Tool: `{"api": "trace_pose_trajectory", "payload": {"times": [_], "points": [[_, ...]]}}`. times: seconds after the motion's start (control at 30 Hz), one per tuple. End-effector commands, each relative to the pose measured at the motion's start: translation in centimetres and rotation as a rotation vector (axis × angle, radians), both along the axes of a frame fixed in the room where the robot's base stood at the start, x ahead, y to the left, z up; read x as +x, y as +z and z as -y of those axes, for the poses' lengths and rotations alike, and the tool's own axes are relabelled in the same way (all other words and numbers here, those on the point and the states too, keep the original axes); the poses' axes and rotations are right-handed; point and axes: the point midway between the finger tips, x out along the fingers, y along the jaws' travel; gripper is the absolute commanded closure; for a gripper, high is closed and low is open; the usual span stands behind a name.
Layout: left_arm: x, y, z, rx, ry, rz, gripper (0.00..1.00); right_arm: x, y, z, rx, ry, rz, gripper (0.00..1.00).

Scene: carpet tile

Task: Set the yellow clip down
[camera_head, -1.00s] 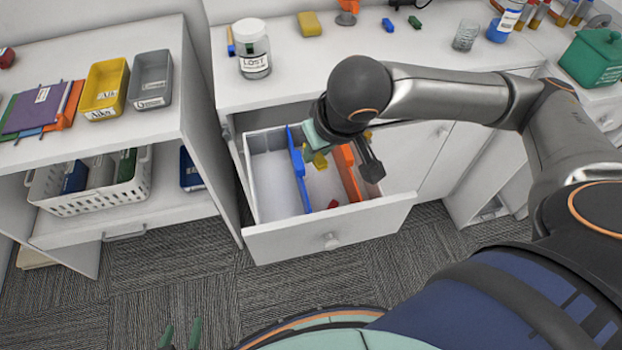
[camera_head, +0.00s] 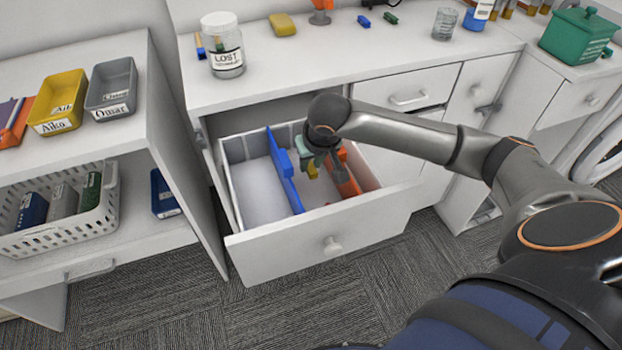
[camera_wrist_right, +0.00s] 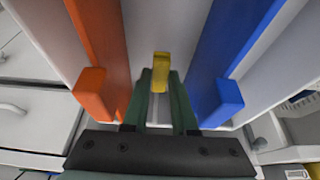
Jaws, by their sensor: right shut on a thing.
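The yellow clip (camera_head: 312,171) is between the fingers of my right gripper (camera_head: 323,168), inside the open drawer (camera_head: 330,228). In the right wrist view the clip (camera_wrist_right: 161,66) sticks out past the green fingertips of the gripper (camera_wrist_right: 160,82). The clip is over the middle compartment, between the blue divider (camera_head: 285,172) and the orange divider (camera_head: 347,178). Whether it touches the drawer floor I cannot tell. The gripper hides part of the clip in the head view. My left gripper is out of view.
The left drawer compartment is empty. On the counter above stand a jar marked LOST (camera_head: 223,50) and a yellow sponge-like block (camera_head: 283,24). Left are a yellow tray (camera_head: 59,100), a grey tray (camera_head: 110,88) and a white basket (camera_head: 80,228).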

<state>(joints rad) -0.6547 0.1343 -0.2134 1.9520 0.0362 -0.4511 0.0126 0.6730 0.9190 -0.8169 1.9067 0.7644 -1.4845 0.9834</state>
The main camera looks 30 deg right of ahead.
Motion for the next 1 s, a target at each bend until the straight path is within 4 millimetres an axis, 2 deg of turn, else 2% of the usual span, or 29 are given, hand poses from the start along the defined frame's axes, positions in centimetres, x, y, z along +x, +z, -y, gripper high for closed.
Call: {"api": "trace_pose_trajectory", "payload": {"times": [0.3, 0.77, 0.8, 1.0], "points": [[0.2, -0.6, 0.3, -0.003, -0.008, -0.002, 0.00, 0.0, -4.7, 0.0, -0.001, 0.000, -0.001, 1.00], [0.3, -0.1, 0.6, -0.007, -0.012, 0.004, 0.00, 0.0, -5.4, 0.0, 0.000, 0.000, 0.000, 1.00], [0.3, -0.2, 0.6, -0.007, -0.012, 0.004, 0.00, 0.0, -5.4, 0.0, -0.001, 0.001, 0.001, 0.70], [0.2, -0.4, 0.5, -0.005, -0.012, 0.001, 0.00, 0.0, -5.4, 0.0, -0.001, 0.001, 0.001, 0.47]]}}
